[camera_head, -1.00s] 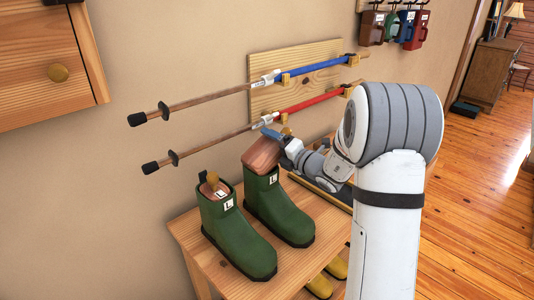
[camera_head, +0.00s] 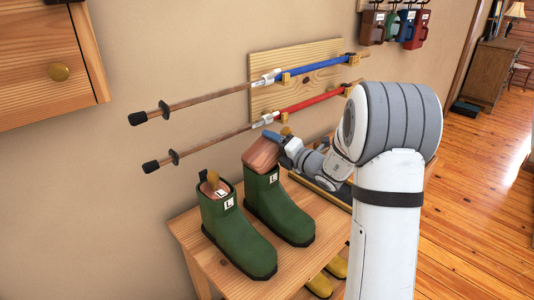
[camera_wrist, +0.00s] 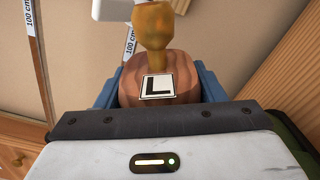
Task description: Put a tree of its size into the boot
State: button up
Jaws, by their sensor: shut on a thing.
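Two green boots stand on a wooden bench. The left boot (camera_head: 236,238) has a wooden tree with a knob (camera_head: 213,184) inside its opening. The right boot (camera_head: 280,212) has a wooden shoe tree (camera_head: 262,153) at its mouth, partly above the rim. The lower part of the held tree is hidden.
Two trekking poles, one blue (camera_head: 325,66) and one red (camera_head: 315,101), hang on a wall board just behind my gripper. Yellow footwear (camera_head: 320,286) is on a shelf under the bench (camera_head: 213,262). Mugs (camera_head: 392,27) hang at the back.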

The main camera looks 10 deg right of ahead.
jog(key=shift+r, duration=0.1)
jog(key=shift+s+d+r, duration=0.15)
jog(key=shift+r, duration=0.45)
notch_tip(320, 180, up, 6)
jog(key=shift+f, duration=0.1)
jog(key=v, duration=1.9)
notch_tip(320, 180, up, 6)
jog(key=n+b, duration=0.6)
jog(key=n, duration=0.7)
send_over(261, 148)
jog(key=shift+f, duration=0.15)
notch_tip(261, 148, down, 6)
jog(key=b, duration=0.5)
jog(key=shift+b, duration=0.4)
jog(key=shift+f+b, duration=2.05)
jog(key=shift+b, duration=0.3)
